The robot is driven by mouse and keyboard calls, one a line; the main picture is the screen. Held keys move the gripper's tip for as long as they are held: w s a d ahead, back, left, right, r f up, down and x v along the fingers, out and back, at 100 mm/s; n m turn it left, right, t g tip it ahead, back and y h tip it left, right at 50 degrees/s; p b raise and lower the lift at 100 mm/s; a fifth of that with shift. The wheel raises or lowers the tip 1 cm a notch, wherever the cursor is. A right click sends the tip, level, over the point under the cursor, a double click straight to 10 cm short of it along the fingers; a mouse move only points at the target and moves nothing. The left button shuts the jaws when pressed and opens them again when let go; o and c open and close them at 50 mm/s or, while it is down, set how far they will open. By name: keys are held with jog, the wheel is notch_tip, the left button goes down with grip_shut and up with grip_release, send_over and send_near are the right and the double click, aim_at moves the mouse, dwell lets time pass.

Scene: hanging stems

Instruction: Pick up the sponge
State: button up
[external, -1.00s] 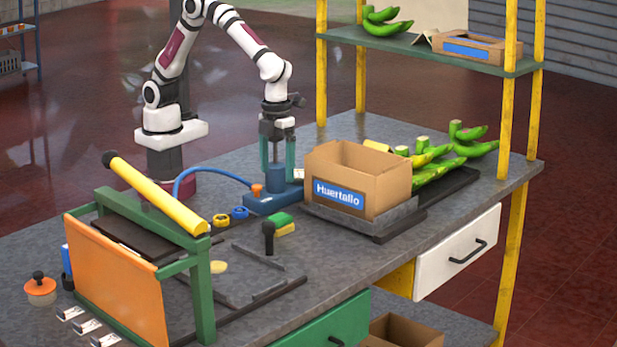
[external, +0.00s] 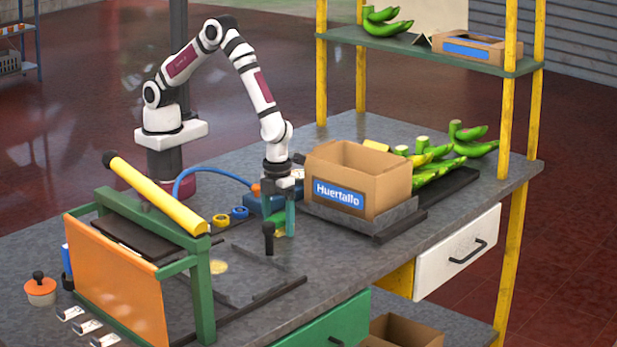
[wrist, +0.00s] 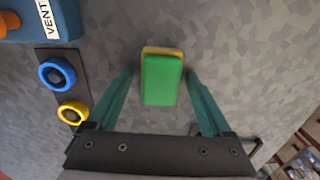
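The sponge (wrist: 161,80) is a small green block with a yellow layer showing at its far edge. It lies on the grey worktop, in the wrist view centred between my fingers. My gripper (wrist: 159,78) is open, with one teal finger on each side of the sponge and a gap on both sides. In the external view my gripper (external: 282,218) points down, low over the worktop.
A blue box with a hose (external: 256,203) stands behind my gripper. A blue ring (wrist: 57,74) and a yellow ring (wrist: 72,112) sit left of it. The Huertallo cardboard box (external: 385,195) is to the right.

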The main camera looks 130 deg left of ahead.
aim_at(274, 218)
jog(key=c, duration=1.2)
jog(key=shift+r, duration=0.1)
jog(key=shift+r, duration=0.3)
jog(key=r, duration=0.2)
jog(key=d+r, duration=0.1)
jog(key=r, duration=0.1)
jog(key=shift+s, duration=0.2)
jog(key=s+d+r, duration=0.5)
jog(key=d+r, duration=0.1)
jog(key=d, duration=0.3)
jog(key=shift+d+r, duration=0.15)
jog(key=shift+d, duration=0.1)
